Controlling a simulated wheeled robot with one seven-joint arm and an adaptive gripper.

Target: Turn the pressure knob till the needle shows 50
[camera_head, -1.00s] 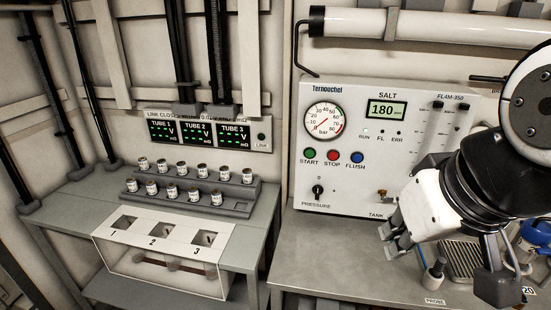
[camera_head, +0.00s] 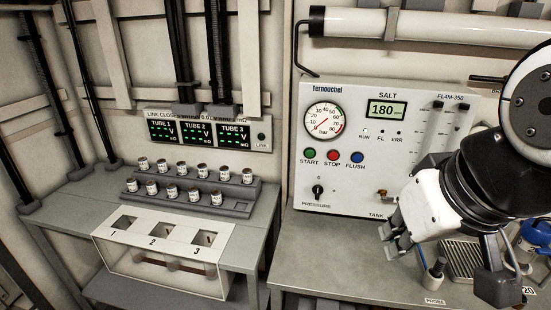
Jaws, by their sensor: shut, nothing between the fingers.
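The pressure knob (camera_head: 318,191) is a small black knob at the lower left of the white panel, with "0" above it and "PRESSURE" below. The round gauge (camera_head: 323,121), marked in bar, is at the panel's upper left. Its red needle points to the lower left, near the low end of the scale; the exact reading is too small to tell. My gripper (camera_head: 388,242) is at the right, in front of the panel's lower right part. It is shut and empty, to the right of the knob and apart from it. The knob is in full view.
Green, red and blue buttons (camera_head: 333,156) sit between gauge and knob. The display (camera_head: 387,110) reads 180. A small brass fitting (camera_head: 382,194) lies between knob and gripper. The grey bench (camera_head: 325,245) is clear below the knob. A probe holder (camera_head: 434,275) stands below my gripper.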

